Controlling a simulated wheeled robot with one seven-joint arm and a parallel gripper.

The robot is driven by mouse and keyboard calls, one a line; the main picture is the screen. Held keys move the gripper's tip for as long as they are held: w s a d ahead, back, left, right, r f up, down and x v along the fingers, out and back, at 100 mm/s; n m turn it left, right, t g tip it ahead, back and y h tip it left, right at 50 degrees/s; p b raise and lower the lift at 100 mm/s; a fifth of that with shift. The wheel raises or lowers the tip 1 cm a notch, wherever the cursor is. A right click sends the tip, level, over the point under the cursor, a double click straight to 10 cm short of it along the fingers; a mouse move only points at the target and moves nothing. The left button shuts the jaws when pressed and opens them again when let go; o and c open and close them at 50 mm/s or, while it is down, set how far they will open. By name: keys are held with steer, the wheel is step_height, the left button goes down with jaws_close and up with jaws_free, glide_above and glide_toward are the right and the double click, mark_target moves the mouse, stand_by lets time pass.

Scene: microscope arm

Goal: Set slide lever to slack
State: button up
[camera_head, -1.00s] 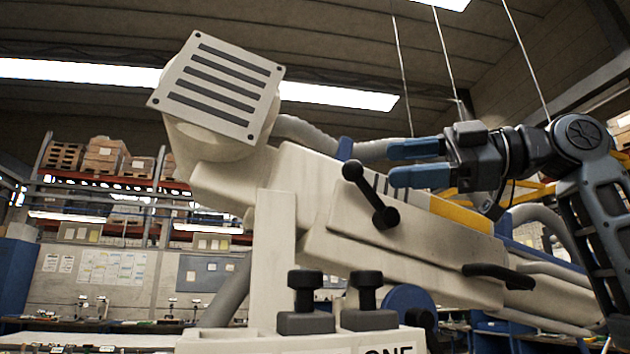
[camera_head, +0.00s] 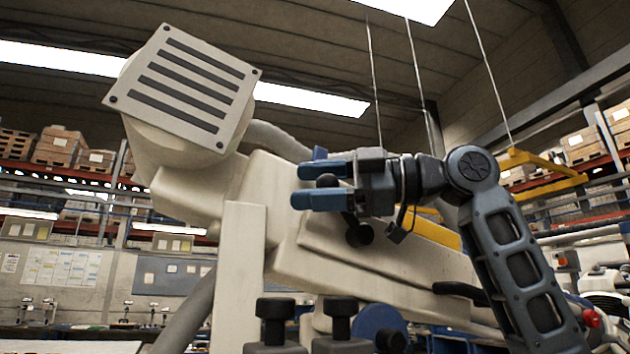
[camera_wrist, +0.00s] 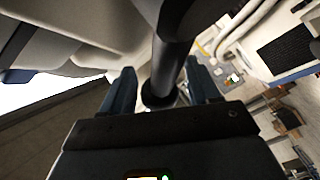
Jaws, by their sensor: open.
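A black lever with a ball knob (camera_head: 327,181) and a round pivot (camera_head: 360,235) is mounted on the side of the pale microscope arm (camera_head: 330,262). The lever leans up and left from its pivot. My gripper (camera_head: 300,185) is open, with its blue fingers pointing left, and the knob shows between them. In the wrist view the black lever shaft (camera_wrist: 172,50) runs between the two open fingers (camera_wrist: 160,78), with clear space on both sides. No slack marking is readable, and part of the lever is hidden behind my gripper.
A second black handle (camera_head: 460,290) sits lower right on the arm. Black clamp knobs (camera_head: 275,309) stand on the base below. The vented square head (camera_head: 182,88) is at the upper left. Hoses run behind the arm. Free air lies above my gripper.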

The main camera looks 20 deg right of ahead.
steer(key=shift+c, duration=0.2)
jaws_close()
stand_by(0.3)
